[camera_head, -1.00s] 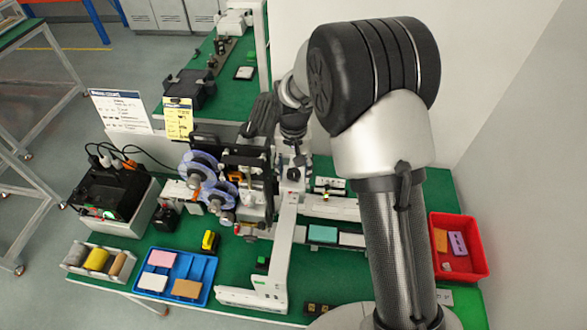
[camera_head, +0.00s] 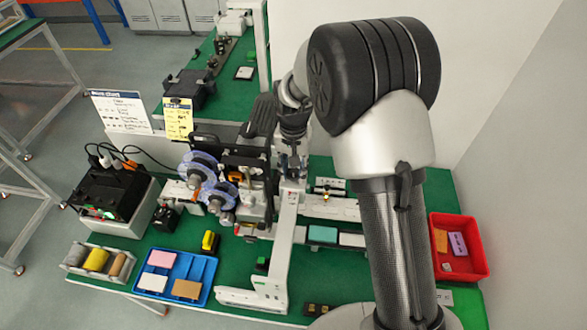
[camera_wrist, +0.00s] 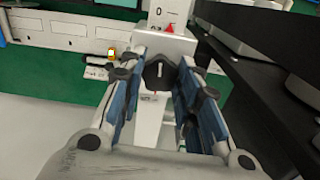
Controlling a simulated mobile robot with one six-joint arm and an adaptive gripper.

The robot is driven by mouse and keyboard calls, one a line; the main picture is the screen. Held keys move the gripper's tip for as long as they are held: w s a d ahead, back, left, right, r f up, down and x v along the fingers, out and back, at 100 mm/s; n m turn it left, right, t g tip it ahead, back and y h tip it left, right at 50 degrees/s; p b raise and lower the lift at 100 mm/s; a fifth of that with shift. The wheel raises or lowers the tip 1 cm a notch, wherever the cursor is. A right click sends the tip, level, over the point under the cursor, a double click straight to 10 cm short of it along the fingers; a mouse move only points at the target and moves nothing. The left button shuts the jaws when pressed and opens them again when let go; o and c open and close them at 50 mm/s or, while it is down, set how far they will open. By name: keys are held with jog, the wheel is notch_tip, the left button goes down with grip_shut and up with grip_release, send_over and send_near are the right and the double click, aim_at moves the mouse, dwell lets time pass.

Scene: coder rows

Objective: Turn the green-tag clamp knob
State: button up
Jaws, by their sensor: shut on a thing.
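A black clamp knob (camera_wrist: 160,72) with a white pointer line sits on a white post in the wrist view. The line stands nearly upright. Above it are a "0" mark and a red triangle (camera_wrist: 169,29). My gripper (camera_wrist: 159,78) has its two blue-padded fingers on either side of the knob, and it is shut on it. In the head view my gripper (camera_head: 291,165) is at the top of the white upright (camera_head: 284,225); the knob is hidden there. I cannot make out a green tag on this knob.
A machine with purple-blue reels (camera_head: 200,168) stands close left of my gripper. A dark rail structure (camera_wrist: 262,75) lies close right in the wrist view. A blue tray (camera_head: 208,296), a red bin (camera_head: 484,262) and a black power box (camera_head: 113,199) are on the green table.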

aim_at(294, 173)
jog(key=shift+m, duration=1.5)
jog(key=o, duration=0.8)
jog(key=shift+o, duration=1.3)
jog(key=shift+a+r, duration=0.1)
jog(key=shift+r, duration=0.2)
notch_tip(294, 173, up, 11)
jog(key=shift+r, duration=0.2)
